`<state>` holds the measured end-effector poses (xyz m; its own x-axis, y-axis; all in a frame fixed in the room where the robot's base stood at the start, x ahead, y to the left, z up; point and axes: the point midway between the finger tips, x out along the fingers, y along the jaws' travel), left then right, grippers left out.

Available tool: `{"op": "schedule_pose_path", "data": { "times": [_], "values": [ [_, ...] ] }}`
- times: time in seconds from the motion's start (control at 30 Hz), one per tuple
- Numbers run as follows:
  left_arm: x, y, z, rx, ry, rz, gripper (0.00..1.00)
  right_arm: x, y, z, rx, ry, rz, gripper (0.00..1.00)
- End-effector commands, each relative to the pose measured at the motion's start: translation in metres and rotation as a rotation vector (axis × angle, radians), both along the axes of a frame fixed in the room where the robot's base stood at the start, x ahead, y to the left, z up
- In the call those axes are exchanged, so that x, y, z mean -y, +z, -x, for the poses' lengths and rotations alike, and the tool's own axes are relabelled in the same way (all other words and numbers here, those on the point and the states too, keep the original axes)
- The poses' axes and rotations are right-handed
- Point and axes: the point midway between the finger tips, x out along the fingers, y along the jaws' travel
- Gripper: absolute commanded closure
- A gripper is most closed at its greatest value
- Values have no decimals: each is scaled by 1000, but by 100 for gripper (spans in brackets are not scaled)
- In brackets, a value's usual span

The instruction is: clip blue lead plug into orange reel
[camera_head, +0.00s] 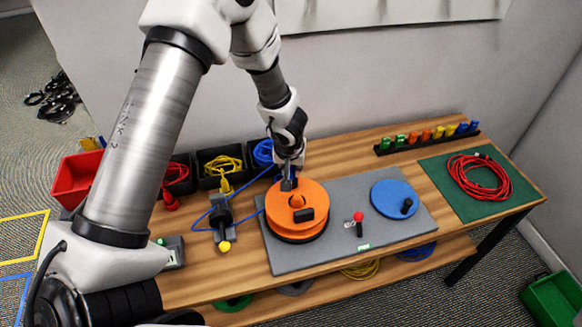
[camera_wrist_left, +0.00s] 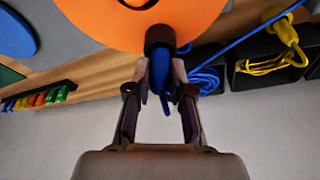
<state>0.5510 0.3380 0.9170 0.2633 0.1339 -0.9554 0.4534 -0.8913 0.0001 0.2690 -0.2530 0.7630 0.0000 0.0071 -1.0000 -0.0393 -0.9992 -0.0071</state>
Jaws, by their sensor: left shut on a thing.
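The orange reel (camera_head: 284,213) lies on a grey mat (camera_head: 338,246) on the bench, with a black handle on its face. My left gripper (camera_head: 289,180) is at the reel's back edge, pointing down. The blue lead (camera_head: 246,190) trails left from the gripper. My right gripper is not in view.
A blue disc (camera_head: 390,193) and a red-knobbed lever (camera_head: 358,217) are right of the reel. Black bins (camera_head: 212,183) with cables stand behind. A red cable coil (camera_head: 468,178) lies on a green mat (camera_head: 440,180).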

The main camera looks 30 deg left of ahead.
Motion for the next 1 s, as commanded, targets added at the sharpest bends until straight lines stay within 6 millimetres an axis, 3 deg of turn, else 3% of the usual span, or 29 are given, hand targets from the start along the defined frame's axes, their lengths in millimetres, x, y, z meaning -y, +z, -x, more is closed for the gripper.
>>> {"op": "schedule_pose_path", "data": {
  "times": [0.27,0.3,0.37,0.77,1.0],
  "values": [
    [0,0,0,0,0,0,100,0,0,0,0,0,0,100],
    [0,0,0,0,0,0,68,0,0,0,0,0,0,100],
    [0,0,0,0,0,0,50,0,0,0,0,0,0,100],
    [1,8,2,2,0,-1,50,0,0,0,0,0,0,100],
    [8,60,15,5,1,0,50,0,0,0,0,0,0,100]
  ]
}}
